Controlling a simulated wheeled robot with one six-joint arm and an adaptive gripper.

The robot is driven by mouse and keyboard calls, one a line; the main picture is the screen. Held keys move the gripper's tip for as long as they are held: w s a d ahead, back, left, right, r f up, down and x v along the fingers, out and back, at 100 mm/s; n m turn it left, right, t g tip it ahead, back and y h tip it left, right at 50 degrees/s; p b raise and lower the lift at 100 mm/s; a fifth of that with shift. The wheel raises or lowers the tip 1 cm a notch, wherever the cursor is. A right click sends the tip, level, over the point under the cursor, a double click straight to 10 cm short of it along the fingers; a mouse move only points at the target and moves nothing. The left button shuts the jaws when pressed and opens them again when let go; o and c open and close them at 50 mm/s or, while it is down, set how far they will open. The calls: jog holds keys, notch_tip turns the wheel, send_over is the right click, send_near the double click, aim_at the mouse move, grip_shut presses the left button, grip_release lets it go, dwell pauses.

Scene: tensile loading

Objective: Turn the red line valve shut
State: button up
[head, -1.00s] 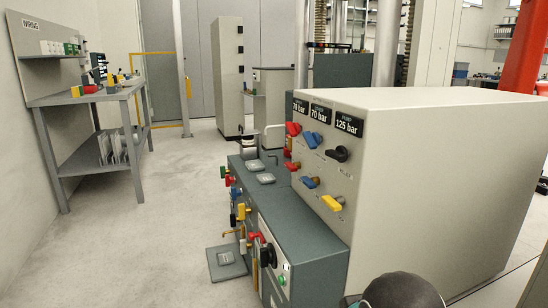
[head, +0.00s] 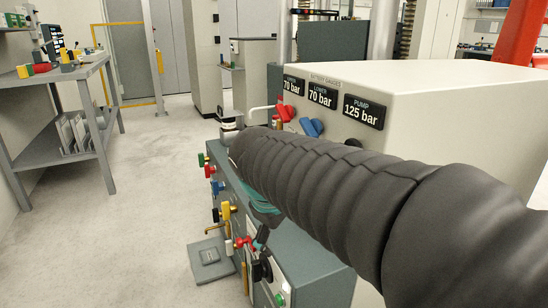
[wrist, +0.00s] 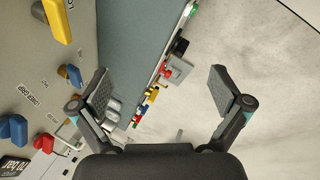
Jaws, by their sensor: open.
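Several red handles show, and I cannot tell which is the red line valve. One red handle (head: 246,243) is low on the green cabinet's front, beside a black knob; it also shows in the wrist view (wrist: 166,73), beyond and between my fingers. Another red handle (head: 208,171) is higher on that front. A red knob (head: 285,113) is on the gauge panel, also at the left in the wrist view (wrist: 44,142). My gripper (wrist: 160,78) is open and empty, above the cabinet's front edge. In the head view my arm hides most of it.
The beige gauge box (head: 430,90) rises beside my arm, with blue knobs (head: 312,127) and a yellow knob (wrist: 57,20). A grey plate (head: 209,256) lies on the floor by the cabinet. A workbench (head: 62,85) stands left. The floor between is clear.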

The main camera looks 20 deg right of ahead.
jog(key=w+d+r+n+g+h, duration=0.1)
jog(key=w+d+n+h, duration=0.25)
jog(key=w, duration=0.85)
jog(key=w+d+n+g+h, duration=0.1)
jog(key=w+d+n+h, duration=0.3)
jog(key=w, duration=0.8)
jog(key=w+a+f+n+h, duration=0.2)
jog(key=w+f+n+h, duration=0.1)
jog(key=w, duration=0.4)
jog(key=w+a+f+n+h, duration=0.2)
jog(key=w+f+n+h, duration=0.15)
jog(key=w, duration=0.45)
jog(key=shift+m+g, duration=0.3)
jog(key=shift+m, duration=0.1)
jog(key=d, duration=1.3)
jog(key=shift+d+r, duration=0.3)
jog(key=shift+d, duration=0.1)
jog(key=c, duration=1)
